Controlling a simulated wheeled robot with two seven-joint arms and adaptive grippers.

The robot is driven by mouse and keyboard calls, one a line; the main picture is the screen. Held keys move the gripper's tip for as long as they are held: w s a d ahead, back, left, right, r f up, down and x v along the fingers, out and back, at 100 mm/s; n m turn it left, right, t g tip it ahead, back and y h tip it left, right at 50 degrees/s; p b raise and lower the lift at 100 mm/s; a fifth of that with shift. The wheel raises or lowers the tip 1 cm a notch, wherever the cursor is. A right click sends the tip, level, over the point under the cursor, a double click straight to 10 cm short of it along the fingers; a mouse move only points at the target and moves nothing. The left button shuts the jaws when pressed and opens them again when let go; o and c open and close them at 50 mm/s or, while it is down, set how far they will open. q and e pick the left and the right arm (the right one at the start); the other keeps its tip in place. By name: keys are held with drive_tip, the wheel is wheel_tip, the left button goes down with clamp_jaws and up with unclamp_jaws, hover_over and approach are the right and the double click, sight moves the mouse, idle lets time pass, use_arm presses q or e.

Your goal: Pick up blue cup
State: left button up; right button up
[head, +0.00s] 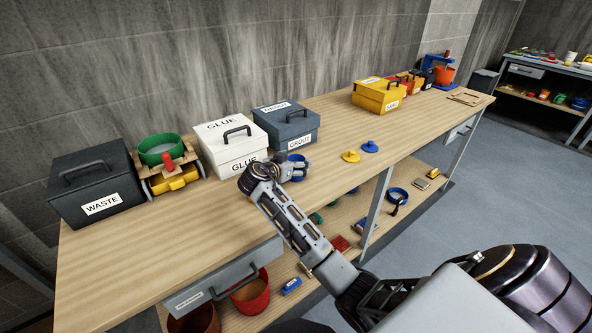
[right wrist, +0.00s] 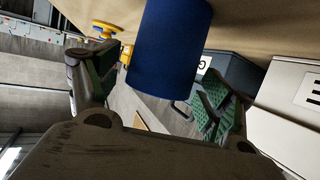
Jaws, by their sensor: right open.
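The blue cup (head: 296,157) stands on the wooden workbench (head: 230,215), in front of the grey grout box, and is partly hidden by my right gripper in the head view. My right gripper (head: 292,168) is at the cup with its fingers open. In the right wrist view the cup (right wrist: 168,45) appears large, between and beyond the open fingers of my right gripper (right wrist: 157,90). I cannot tell whether either finger touches it. My left gripper is not in view.
A white glue box (head: 225,147), a grey grout box (head: 287,127) and a black waste box (head: 95,188) line the wall side. Yellow (head: 350,156) and blue (head: 370,147) knobbed pieces sit right of the cup. Bare bench lies to the front left.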

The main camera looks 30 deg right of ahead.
drive_tip(key=shift+w+d+f, duration=0.2)
drive_tip(key=shift+d, duration=0.25)
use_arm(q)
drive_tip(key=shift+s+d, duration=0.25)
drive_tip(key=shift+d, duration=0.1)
use_arm(e)
drive_tip(key=c, duration=1.3)
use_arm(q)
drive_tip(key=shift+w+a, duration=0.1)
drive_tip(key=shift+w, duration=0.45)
use_arm(e)
drive_tip(key=shift+o, duration=0.2)
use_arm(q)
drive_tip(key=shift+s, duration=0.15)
use_arm(e)
drive_tip(key=shift+r, duration=0.2)
